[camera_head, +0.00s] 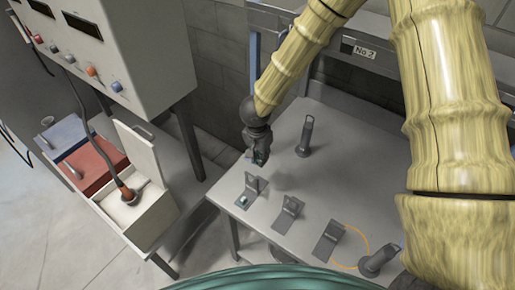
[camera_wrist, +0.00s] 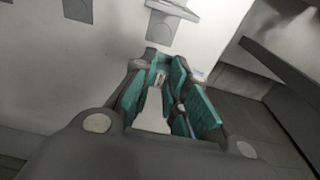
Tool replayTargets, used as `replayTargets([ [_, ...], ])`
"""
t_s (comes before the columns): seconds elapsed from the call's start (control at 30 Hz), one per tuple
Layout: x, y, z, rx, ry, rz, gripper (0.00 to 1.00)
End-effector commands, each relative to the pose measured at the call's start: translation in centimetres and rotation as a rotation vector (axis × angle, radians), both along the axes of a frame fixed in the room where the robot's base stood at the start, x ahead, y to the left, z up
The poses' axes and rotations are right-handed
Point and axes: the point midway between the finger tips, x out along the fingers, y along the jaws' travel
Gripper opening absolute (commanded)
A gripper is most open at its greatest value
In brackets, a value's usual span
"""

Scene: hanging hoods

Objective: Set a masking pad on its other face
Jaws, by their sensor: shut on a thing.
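My gripper (camera_head: 259,159) is above the grey table, behind the leftmost angled stand (camera_head: 254,186). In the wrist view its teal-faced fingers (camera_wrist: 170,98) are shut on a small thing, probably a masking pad. The fingers hide most of it, so which face is up cannot be told.
Two more angled stands (camera_head: 289,211) (camera_head: 328,241) are on the table (camera_head: 350,150). Dark upright handled tools stand behind (camera_head: 305,136) and at the front right (camera_head: 380,261), near an orange loop (camera_head: 364,238). An open white box (camera_head: 150,211) and a control cabinet (camera_head: 140,50) are left.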

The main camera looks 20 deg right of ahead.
Motion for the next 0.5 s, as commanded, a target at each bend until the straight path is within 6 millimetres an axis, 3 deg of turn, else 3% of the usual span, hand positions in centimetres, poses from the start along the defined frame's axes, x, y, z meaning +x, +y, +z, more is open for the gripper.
replayTargets([
  [0.5,1.6,-0.1,-5.1,-0.004,0.018,0.001,0.0],
])
